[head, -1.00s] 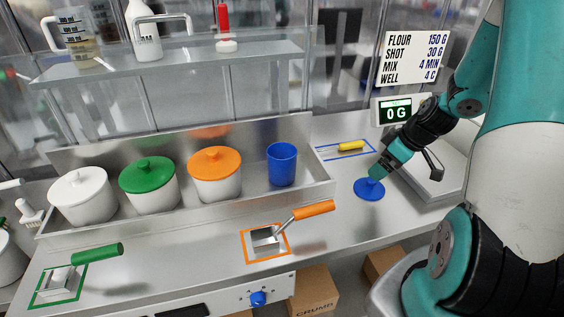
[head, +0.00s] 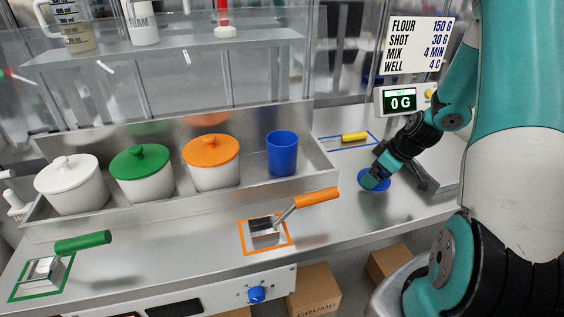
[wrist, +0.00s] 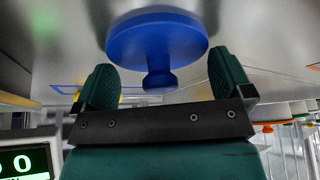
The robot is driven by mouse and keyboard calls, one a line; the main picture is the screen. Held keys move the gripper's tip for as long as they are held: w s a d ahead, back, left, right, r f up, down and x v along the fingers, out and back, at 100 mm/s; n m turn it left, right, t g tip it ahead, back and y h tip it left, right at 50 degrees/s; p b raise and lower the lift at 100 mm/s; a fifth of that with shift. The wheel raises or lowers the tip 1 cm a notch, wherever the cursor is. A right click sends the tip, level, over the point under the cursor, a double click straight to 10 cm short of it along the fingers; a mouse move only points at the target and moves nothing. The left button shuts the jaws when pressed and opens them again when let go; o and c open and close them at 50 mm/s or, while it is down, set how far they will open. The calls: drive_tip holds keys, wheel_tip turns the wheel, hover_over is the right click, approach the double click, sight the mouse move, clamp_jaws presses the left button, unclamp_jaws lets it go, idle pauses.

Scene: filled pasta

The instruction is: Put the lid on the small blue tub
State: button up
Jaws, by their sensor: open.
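The small blue tub (head: 282,155) stands upright and without a lid at the right end of the steel trough. The round blue lid (head: 383,186) lies on the counter to the right of the trough, partly hidden by my gripper. My gripper (head: 374,174) is low at the lid. In the wrist view the lid (wrist: 157,38) shows with its knob between the two green fingers of my gripper (wrist: 162,64). The fingers are open, with a gap visible on each side of the knob.
White, green-lidded and orange-lidded tubs (head: 211,163) stand left of the blue tub in the trough (head: 190,206). Orange-handled (head: 316,198) and green-handled (head: 83,242) scoops lie in front. A yellow-handled tool (head: 354,137) lies behind the lid. A scale (head: 442,170) is close right of my gripper.

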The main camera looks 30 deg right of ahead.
drive_tip(key=c, duration=0.4)
drive_tip(key=shift+r, duration=0.1)
drive_tip(key=shift+r+p, duration=1.8)
drive_tip(key=shift+r, duration=0.65)
